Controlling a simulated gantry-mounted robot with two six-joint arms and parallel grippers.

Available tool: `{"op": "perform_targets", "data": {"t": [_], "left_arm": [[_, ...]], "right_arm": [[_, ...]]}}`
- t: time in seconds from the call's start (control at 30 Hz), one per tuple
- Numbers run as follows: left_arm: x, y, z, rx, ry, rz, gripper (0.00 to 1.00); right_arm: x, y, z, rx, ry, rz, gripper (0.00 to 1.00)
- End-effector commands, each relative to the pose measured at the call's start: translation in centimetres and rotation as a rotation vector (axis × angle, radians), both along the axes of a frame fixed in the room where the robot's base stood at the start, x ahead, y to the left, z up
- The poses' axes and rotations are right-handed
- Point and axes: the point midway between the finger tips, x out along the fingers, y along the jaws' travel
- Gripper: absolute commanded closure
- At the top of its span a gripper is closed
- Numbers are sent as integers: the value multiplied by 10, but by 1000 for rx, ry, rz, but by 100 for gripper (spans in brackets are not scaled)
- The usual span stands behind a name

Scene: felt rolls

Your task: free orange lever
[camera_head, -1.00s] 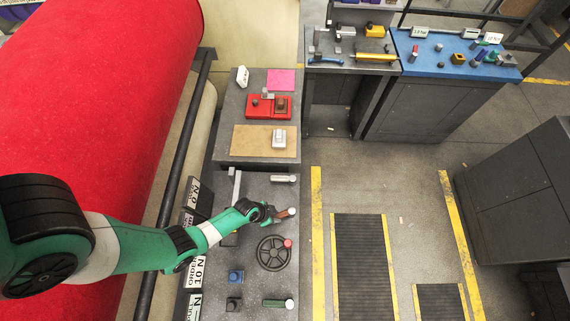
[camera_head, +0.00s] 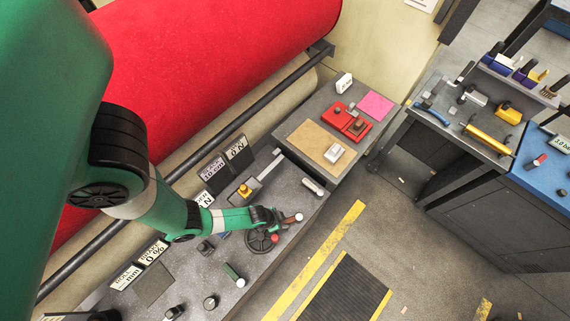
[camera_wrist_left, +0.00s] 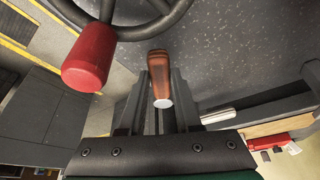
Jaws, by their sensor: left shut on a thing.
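The orange lever (camera_head: 290,220) is a brownish-orange handle with a pale end, on the dark console (camera_head: 305,203). My left gripper (camera_head: 280,217) is at the lever and shut on it. In the left wrist view the lever (camera_wrist_left: 159,72) sits between the two fingers (camera_wrist_left: 160,95), its pale end toward the wrist. The fingers hide part of its sides, and I cannot tell whether it is latched. My right gripper is not in view.
A black handwheel (camera_head: 260,241) with a red knob (camera_wrist_left: 88,58) is close beside the lever. A grey-white handle (camera_head: 313,187) lies on the other side. A yellow button (camera_head: 244,190) and several other controls share the console.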

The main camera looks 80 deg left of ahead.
Motion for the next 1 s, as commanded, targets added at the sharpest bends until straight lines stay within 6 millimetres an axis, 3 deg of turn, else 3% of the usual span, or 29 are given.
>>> {"op": "perform_targets", "data": {"t": [0.43,0.47,0.6,0.87,1.0], "left_arm": [[-1,0,0,-5,0,14,100],[-1,0,0,-5,0,13,62],[-1,0,0,-4,0,11,38],[0,0,0,-3,0,10,38],[-4,-1,10,-3,0,10,38]], "right_arm": [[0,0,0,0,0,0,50],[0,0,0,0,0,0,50],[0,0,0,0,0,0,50],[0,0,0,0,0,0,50],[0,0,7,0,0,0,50]]}}
